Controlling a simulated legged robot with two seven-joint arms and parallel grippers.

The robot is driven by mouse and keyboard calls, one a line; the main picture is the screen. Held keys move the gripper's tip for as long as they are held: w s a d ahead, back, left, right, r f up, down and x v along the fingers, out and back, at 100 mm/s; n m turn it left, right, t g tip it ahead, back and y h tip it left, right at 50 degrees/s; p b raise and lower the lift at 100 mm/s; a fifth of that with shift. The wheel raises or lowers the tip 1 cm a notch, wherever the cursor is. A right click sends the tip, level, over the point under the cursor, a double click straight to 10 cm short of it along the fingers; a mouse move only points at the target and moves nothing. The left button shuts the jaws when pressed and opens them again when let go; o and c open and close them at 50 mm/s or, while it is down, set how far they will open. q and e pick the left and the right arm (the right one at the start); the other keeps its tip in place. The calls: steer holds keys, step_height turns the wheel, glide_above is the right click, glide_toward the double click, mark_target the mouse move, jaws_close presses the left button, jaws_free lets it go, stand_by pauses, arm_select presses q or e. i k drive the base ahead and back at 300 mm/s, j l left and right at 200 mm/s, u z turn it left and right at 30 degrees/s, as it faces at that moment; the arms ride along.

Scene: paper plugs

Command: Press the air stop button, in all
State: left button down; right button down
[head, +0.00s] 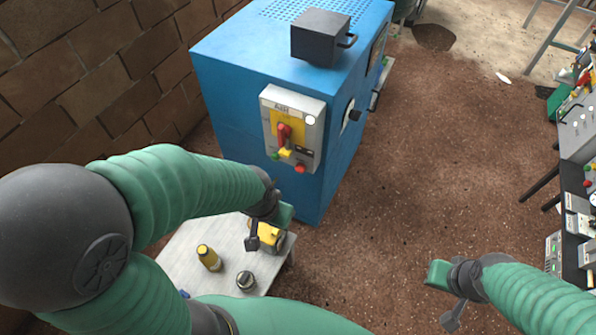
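A grey control box (293,127) is fixed to the front of the blue cabinet (240,125). Its yellow plate carries a red rotary handle (284,134). A red button (300,169) sits at its lower right and a green button (276,157) at its lower left. The label on top is too small to read, so I cannot tell which button is the air stop. My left gripper (266,226) is below the box, apart from it, in front of a yellow object on the small table. My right gripper (446,294) is over bare floor at the lower right. Neither gripper's opening shows clearly.
A grey table (190,258) below my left arm holds a yellow bottle (209,258), a dark jar (246,281) and the yellow object (268,236). A cluttered bench (580,130) stands at the right edge. A brick wall is at left. The middle floor is clear.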

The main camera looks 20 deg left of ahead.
mark_target(300, 168)
steer(key=i+l+u, duration=0.2)
steer(key=l+u, duration=0.2)
steer(key=i+l+u, duration=0.15)
steer(key=l+u, duration=0.2)
steer(key=i+l+u, duration=0.1)
steer(key=l+u, duration=0.3)
